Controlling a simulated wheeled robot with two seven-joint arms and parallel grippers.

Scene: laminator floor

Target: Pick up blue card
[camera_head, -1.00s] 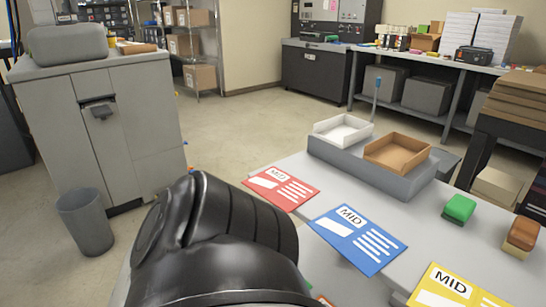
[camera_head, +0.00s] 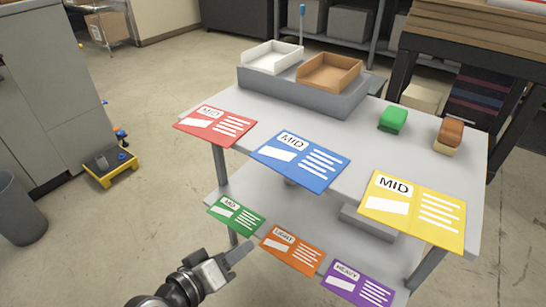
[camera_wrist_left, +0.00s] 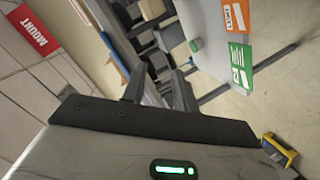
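The blue card (camera_head: 302,166) lies on the top shelf of a grey cart (camera_head: 350,150) at its near edge, marked "MID" with white lines. It lies between a red card (camera_head: 228,128) and a yellow card (camera_head: 411,222). My left gripper (camera_head: 238,256) is at the lower left, below and in front of the blue card, near the lower shelf, apart from the card. In the left wrist view two dark fingers stand apart with nothing held between them (camera_wrist_left: 161,90). The blue card is not seen in that view. My right gripper is not in view.
The lower shelf holds a green card (camera_head: 233,217), an orange card (camera_head: 291,250) and a purple card (camera_head: 357,287). On top are a white tray (camera_head: 271,57), a brown tray (camera_head: 328,72), a green block (camera_head: 393,119) and a brown block (camera_head: 449,134).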

